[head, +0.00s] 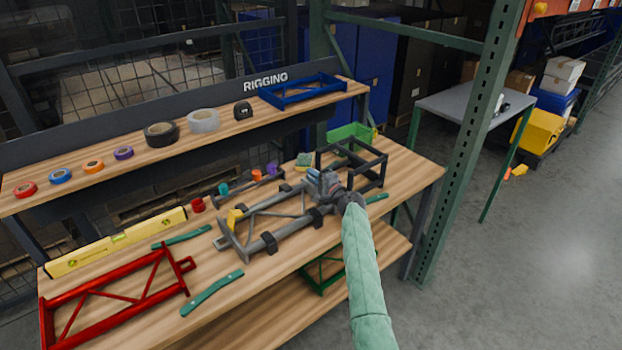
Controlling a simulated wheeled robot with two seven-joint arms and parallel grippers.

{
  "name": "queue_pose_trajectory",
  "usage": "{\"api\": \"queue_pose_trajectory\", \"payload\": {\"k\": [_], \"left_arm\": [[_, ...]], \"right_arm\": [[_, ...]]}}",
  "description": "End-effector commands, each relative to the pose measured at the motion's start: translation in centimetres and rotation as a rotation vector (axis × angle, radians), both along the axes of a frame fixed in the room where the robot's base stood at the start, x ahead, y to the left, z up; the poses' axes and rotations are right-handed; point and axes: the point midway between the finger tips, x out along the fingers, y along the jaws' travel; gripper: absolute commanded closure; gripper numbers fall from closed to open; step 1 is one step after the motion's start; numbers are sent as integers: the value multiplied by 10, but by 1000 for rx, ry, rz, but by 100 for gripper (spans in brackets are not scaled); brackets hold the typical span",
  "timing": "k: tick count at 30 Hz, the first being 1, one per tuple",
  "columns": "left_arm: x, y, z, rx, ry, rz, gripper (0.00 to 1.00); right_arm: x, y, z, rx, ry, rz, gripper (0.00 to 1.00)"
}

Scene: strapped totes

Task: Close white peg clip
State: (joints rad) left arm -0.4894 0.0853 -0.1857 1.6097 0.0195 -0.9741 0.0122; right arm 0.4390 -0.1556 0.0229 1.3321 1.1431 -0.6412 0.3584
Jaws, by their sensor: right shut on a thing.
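A grey tubular truss (268,242) lies on the wooden bench, with dark saddles along it and a yellow piece (235,217) at its left end. My right gripper (321,183) is at the truss's right end, beside a black box frame (376,158). It is shut on a small part there, mostly hidden by the gripper itself. I cannot make out a white peg clip; it may be behind my gripper. My left gripper is not in view.
A red truss (120,298), a yellow level (120,241) and green bars (212,291) lie left on the bench. A rack with coloured pegs (256,177) stands behind the grey truss. The shelf above holds tape rolls (161,134) and a blue truss (303,91). A green upright (459,150) stands right.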

Motion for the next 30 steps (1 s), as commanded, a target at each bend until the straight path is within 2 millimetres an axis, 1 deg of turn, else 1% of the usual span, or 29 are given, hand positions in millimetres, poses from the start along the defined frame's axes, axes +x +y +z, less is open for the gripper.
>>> {"api": "queue_pose_trajectory", "payload": {"k": [6,15,29,30], "left_arm": [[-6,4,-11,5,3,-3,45],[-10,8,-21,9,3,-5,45],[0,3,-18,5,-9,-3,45],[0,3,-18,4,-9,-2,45]], "right_arm": [[4,-6,3,109,80,-1,100],[7,-10,4,190,140,0,100],[8,-11,3,202,148,0,100],[8,-11,4,202,148,0,87]]}}
